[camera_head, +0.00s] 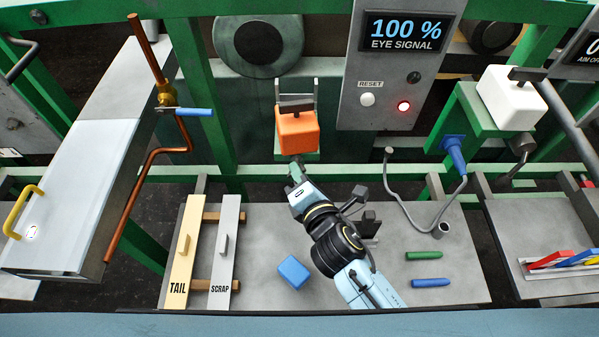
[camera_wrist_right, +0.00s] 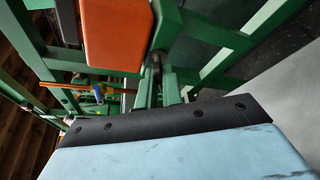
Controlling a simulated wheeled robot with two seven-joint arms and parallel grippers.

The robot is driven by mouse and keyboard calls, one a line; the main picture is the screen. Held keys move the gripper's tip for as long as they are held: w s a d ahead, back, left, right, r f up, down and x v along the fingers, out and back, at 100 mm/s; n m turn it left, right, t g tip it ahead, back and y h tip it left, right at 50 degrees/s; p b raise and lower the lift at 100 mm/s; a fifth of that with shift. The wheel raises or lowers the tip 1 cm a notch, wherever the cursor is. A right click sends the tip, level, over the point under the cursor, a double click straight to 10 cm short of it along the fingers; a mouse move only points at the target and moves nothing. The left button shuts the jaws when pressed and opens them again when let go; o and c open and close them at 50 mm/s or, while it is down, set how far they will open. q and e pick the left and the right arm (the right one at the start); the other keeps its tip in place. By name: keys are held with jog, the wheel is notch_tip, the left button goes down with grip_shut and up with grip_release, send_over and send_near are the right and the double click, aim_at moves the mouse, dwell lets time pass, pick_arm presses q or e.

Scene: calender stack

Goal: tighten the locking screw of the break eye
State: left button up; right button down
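An orange box (camera_head: 298,131), seemingly the break eye, sits in a grey bracket (camera_head: 295,101) on the green frame below the round grey disc. In the right wrist view the orange box (camera_wrist_right: 113,35) fills the upper middle. A small dark rod (camera_wrist_right: 157,66) shows beside its lower right edge; I cannot tell whether it is the locking screw. My right gripper (camera_head: 295,172) is just below the orange box, pointing up at its underside. Its fingers are too small to read, and contact is unclear. My left gripper is not in view.
A panel (camera_head: 398,75) reads 100 % EYE SIGNAL, with a lit red light. A white box (camera_head: 511,98) and blue plug (camera_head: 454,152) are to the right. The table holds TAIL (camera_head: 184,255) and SCRAP (camera_head: 224,255) boards, a blue block (camera_head: 294,272), and green and blue pens.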

dwell(0.4)
jog(key=shift+f+m+t+y+b, duration=0.1)
jog(key=shift+m+t+y+b, duration=0.4)
jog(key=shift+m+b, duration=1.2)
jog(key=shift+f+m+t+y+b, duration=0.15)
jog(key=shift+m+t+b, duration=0.55)
jog(key=shift+m+b, duration=0.95)
jog(key=shift+f+m+t+y+b, duration=0.1)
jog(key=shift+m+t+y+b, duration=0.4)
jog(key=shift+m+b, duration=1.2)
jog(key=shift+m+t+h, duration=0.25)
jog(key=shift+m+t, duration=0.05)
jog(key=shift+m, duration=0.05)
jog(key=c, duration=1.6)
grip_release()
jog(key=shift+o, duration=0.2)
jog(key=shift+s, duration=0.1)
